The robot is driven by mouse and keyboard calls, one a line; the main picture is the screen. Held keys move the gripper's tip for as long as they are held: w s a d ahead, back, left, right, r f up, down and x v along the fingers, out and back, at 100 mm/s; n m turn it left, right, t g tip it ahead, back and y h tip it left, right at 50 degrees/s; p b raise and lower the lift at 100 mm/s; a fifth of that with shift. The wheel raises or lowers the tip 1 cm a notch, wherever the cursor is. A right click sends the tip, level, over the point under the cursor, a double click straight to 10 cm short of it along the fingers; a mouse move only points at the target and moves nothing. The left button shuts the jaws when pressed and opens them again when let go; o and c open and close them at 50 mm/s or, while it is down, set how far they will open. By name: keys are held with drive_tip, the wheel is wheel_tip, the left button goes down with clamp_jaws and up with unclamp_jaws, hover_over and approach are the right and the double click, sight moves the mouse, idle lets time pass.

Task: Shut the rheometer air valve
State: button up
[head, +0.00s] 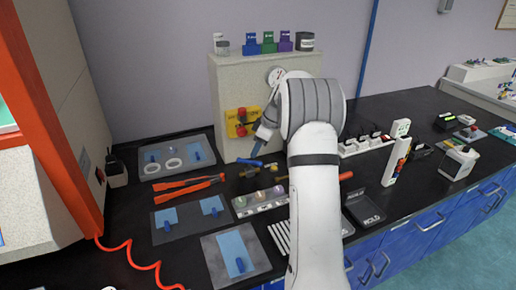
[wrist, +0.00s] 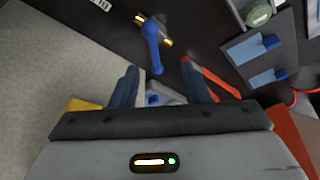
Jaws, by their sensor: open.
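The air valve shows in the wrist view as a blue lever handle (wrist: 153,48) on a brass body (wrist: 140,20). The handle runs from the brass fitting down the picture toward my gripper. My gripper (wrist: 161,80) is open, its two fingers apart and nothing held between them. The handle's tip lies just ahead of the fingertips, in line with the gap; I cannot tell whether it is between them in depth. In the head view my gripper (head: 257,147) points down in front of the beige cabinet, close above brass fittings (head: 247,171) on the bench. My arm hides part of that area.
The beige cabinet (head: 225,85) carries a gauge (head: 276,75) and a yellow panel (head: 236,128) with red parts. Red-handled tongs (head: 188,187) and grey trays (head: 179,140) lie to the left. A sample rack (head: 262,201) lies in front. Bottles stand on the cabinet.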

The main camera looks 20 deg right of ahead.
drive_tip(key=s+a+r, duration=0.2)
drive_tip(key=s+a+r+m, duration=0.1)
drive_tip(key=s+a, duration=0.1)
drive_tip(key=s, duration=0.1)
drive_tip(key=s+a+r+m, duration=0.1)
drive_tip(key=s+a+r, duration=0.1)
drive_tip(key=shift+s+a+r+h, duration=0.15)
drive_tip(key=shift+r+h, duration=0.2)
drive_tip(key=shift+h, duration=0.05)
drive_tip(key=shift+c, duration=0.8)
drive_tip(key=s+a+m+h, duration=0.1)
drive_tip(key=s+a+m, duration=0.1)
drive_tip(key=s, duration=0.8)
drive_tip(key=s+a+m, duration=0.3)
drive_tip(key=s+a, duration=0.2)
drive_tip(key=s, duration=0.5)
drive_tip(key=s+a+m+h, duration=0.1)
drive_tip(key=s+a+m, duration=0.1)
drive_tip(key=s, duration=0.8)
drive_tip(key=shift+a+r+m+h, duration=0.3)
drive_tip(key=shift+a+m, duration=0.1)
drive_tip(key=shift+a, duration=0.4)
drive_tip(key=shift+s, duration=0.1)
